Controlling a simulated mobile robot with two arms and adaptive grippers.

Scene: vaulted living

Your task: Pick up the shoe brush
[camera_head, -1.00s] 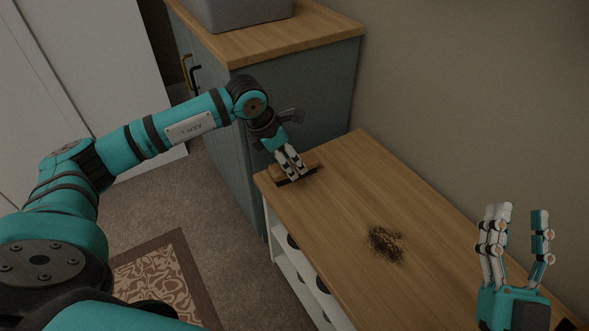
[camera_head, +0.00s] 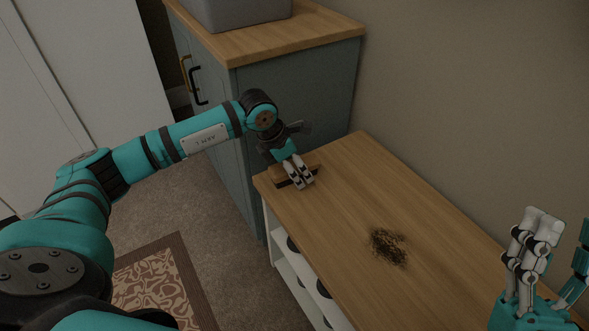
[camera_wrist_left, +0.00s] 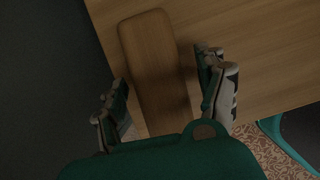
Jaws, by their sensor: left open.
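The shoe brush (camera_head: 312,169) has a wooden back and lies at the far left end of the wooden bench top (camera_head: 350,200). In the left wrist view the brush (camera_wrist_left: 155,60) shows as a long wooden block with rounded corners. My left gripper (camera_head: 299,182) is over the brush and hides part of it. In the left wrist view its open fingers (camera_wrist_left: 168,92) stand on either side of the brush, with a gap on the right side. My right gripper (camera_head: 560,262) is at the lower right, its fingers spread apart and nothing between them.
A dark patch of dirt (camera_head: 388,246) lies on the middle of the bench top. A blue-grey cabinet (camera_head: 300,100) with a wooden top stands close behind my left gripper, with a grey bin (camera_head: 240,12) on it. A patterned rug (camera_head: 160,280) lies on the floor.

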